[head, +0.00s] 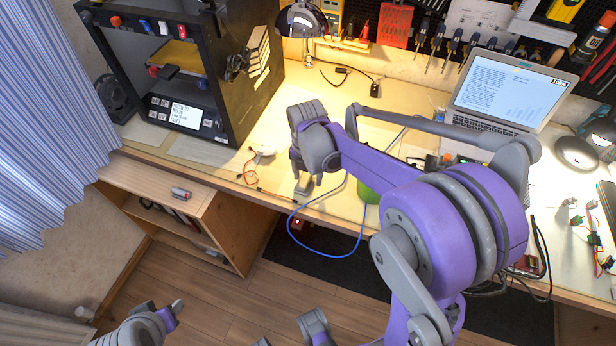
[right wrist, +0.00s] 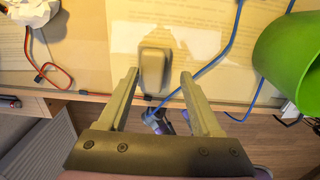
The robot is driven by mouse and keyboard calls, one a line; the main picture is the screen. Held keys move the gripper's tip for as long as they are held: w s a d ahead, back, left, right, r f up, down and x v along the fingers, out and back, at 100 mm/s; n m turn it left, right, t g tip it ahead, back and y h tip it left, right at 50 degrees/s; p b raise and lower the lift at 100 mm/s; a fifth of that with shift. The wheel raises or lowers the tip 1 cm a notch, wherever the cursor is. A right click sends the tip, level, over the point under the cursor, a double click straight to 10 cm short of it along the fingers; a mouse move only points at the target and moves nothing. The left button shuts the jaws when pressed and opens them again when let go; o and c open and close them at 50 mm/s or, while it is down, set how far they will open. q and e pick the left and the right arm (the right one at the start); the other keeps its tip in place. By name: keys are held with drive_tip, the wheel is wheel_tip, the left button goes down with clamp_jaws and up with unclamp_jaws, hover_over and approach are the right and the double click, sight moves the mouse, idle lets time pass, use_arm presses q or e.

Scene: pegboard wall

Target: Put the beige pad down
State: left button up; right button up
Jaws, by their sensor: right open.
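The beige pad (right wrist: 153,66), a small rounded block, shows in the right wrist view over the front part of the desk, by the front edge. My right gripper (right wrist: 159,74) is open, with one finger on either side of the pad's near end and gaps between. The pad looks free of the fingers; whether it rests flat on the desk is hard to tell. In the head view my right gripper (head: 304,184) points down at the desk's front edge, and my wrist hides much of that spot.
A green cup (right wrist: 290,58) stands right of the pad, with a blue cable (right wrist: 228,45) between them. Red and black wires (right wrist: 58,88) lie to the left. A 3D printer (head: 190,75) stands at the desk's left, a laptop (head: 510,90) at the back right.

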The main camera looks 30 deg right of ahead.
sight(308, 182)
wheel_tip(308, 182, up, 10)
drive_tip(key=p, duration=0.1)
drive_tip(key=s+a+f+m+t, duration=0.2)
drive_tip(key=s+m, duration=0.6)
drive_tip(key=m, duration=0.5)
drive_tip(key=s+a+f+m+t, duration=0.2)
drive_tip(key=s+a+m+t, duration=0.1)
drive_tip(key=s+m, duration=0.6)
drive_tip(key=a+m, duration=0.1)
drive_tip(key=m, duration=0.3)
drive_tip(key=shift+a+f, duration=0.2)
drive_tip(key=shift+a, duration=0.2)
